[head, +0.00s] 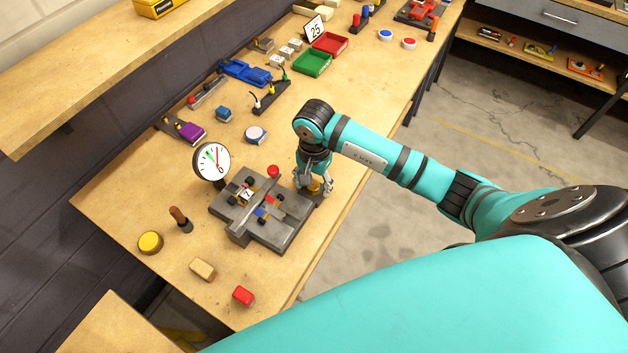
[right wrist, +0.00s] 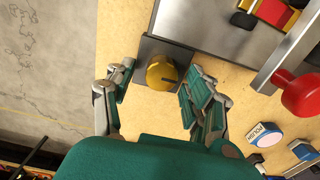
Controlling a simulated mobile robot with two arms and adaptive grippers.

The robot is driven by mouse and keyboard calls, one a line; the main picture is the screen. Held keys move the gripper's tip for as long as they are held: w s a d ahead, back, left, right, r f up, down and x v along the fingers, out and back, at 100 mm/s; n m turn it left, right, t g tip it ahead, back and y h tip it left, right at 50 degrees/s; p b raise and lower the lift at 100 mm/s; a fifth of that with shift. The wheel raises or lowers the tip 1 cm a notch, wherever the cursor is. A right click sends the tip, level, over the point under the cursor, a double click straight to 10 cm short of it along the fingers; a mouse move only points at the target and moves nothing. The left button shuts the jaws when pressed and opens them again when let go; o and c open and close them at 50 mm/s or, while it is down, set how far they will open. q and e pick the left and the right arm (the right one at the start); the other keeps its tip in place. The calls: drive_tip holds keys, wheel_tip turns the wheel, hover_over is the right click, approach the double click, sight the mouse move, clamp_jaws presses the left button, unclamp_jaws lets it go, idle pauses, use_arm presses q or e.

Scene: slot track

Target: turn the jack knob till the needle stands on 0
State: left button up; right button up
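The yellow jack knob (right wrist: 161,72) sits on a dark plate beside the grey metal fixture; it also shows small in the head view (head: 313,188). My right gripper (right wrist: 157,80) is open, with its fingers on either side of the knob and a gap on each side. In the head view my right gripper (head: 313,184) points down at the fixture's right corner. The round white gauge (head: 211,161) stands behind the fixture (head: 287,226). A 0 shows at its lower right, and green and red marks lie near its middle; the exact needle reading is too small to tell. My left gripper is out of view.
A small car (head: 245,193) marked 7 sits on the fixture. A red knob (head: 273,171) stands at its back; a yellow disc (head: 150,242), a tan block (head: 203,269) and a red block (head: 243,296) lie nearby. The bench edge is close to my right gripper.

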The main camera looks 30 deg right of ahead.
clamp_jaws()
drive_tip(key=shift+f+m+b, duration=0.15)
drive_tip(key=shift+m+b, duration=0.55)
drive_tip(key=shift+b, duration=0.5)
drive_tip(key=m+b, duration=0.2)
drive_tip(key=shift+m, duration=0.3)
drive_tip(key=m+b, duration=0.3)
drive_tip(key=m, duration=0.3)
drive_tip(key=shift+s, duration=0.15)
drive_tip(key=m+b, duration=0.2)
drive_tip(key=m, duration=0.3)
drive_tip(key=shift+r+m, duration=0.2)
drive_tip(key=shift+m, duration=0.3)
unclamp_jaws()
drive_tip(key=shift+a, duration=0.1)
